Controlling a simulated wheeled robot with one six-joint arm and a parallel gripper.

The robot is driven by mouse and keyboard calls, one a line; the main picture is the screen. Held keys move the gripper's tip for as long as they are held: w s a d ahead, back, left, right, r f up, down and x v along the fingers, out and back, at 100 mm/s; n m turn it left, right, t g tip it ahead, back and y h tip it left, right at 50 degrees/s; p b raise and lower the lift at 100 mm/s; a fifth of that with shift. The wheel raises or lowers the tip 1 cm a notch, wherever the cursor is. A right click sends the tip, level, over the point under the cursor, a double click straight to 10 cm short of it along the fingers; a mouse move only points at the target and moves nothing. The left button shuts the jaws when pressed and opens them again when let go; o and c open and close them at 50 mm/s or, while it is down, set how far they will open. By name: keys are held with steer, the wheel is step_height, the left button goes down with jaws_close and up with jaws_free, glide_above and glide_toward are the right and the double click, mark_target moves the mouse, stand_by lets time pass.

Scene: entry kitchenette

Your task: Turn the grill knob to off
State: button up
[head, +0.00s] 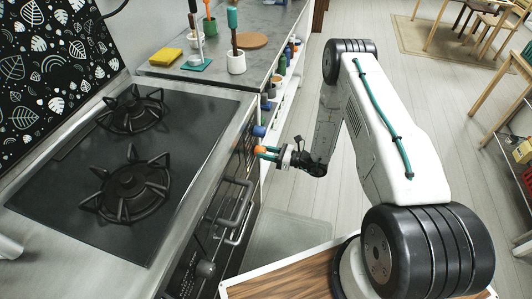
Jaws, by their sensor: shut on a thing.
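The stove front (240,165) faces right, toward my arm, and carries knobs along its panel. A dark grey knob (205,269) is on the near part of the front. I cannot read any labels, so which one is the grill knob and its turn angle cannot be told.
Bar handles (237,207) stick out from the stove front nearer to me. The black hob (150,160) has two burner grates. The counter behind holds a yellow sponge (166,57) and pots with utensils.

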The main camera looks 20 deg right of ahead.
steer(key=m, duration=0.6)
steer(key=shift+m, duration=0.4)
stand_by(0.3)
steer(key=o, duration=1)
steer(key=v, duration=0.8)
